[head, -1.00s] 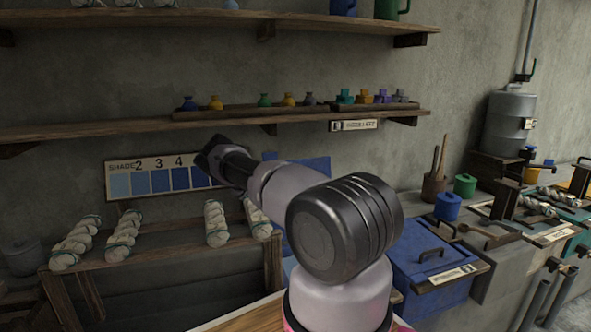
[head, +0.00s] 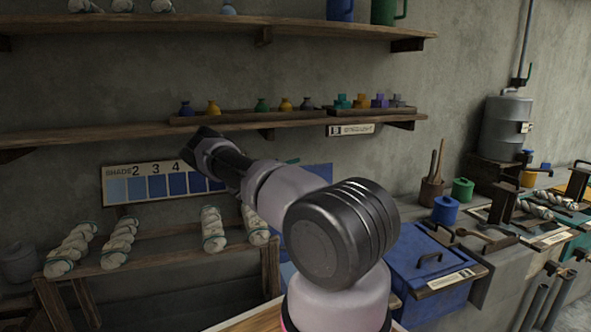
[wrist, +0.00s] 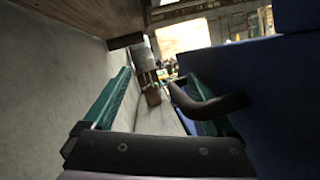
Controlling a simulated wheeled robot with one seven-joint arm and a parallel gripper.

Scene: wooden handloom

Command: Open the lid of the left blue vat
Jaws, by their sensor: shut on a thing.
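The lid of the left blue vat (head: 319,176) stands raised behind my arm in the head view, mostly covered by it. In the wrist view the lid (wrist: 285,95) is a large blue panel on the right, with a dark bar handle (wrist: 215,106) sticking out from it. My gripper (wrist: 155,80) is shut on this handle, its teal fingers on the wall side of the lid. In the head view a teal bit of my gripper (head: 292,161) shows above the arm. A small blue part of the left vat (head: 287,271) shows beside my arm; the rest is hidden.
A second blue vat with its lid down (head: 432,265) stands to the right. A shelf with small bottles (head: 290,118) runs above, close to the wall. A shade card (head: 150,185) hangs at left over a rack with yarn skeins (head: 120,240).

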